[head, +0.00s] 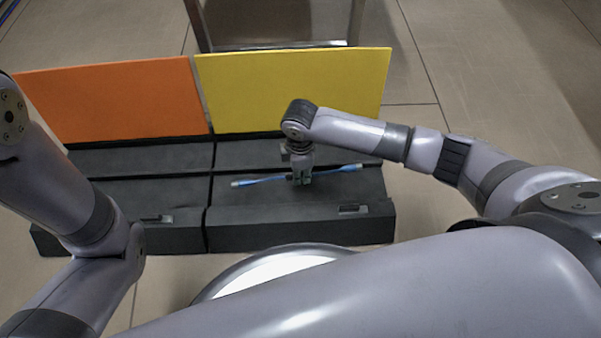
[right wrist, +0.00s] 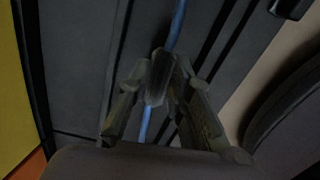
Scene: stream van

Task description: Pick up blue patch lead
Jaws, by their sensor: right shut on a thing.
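The blue patch lead (head: 262,181) is a short blue cable with pale plug ends. It lies across the right dark case, the one with the yellow panel. My right gripper (head: 301,179) points down at the middle of the lead and is shut on it. In the right wrist view, the lead (right wrist: 177,25) runs between the fingers of the gripper (right wrist: 160,78), which hide part of it. I cannot tell whether the lead is clear of the case surface. My left arm shows at the left of the head view, but its gripper is not in view.
The right case (head: 240,222) has an upright yellow panel (head: 292,88) behind it. Beside it stands the left dark case (head: 120,195) with an orange panel (head: 112,100). A metal-framed piece (head: 275,45) stands at the back. Tiled floor (head: 480,75) is clear to the right.

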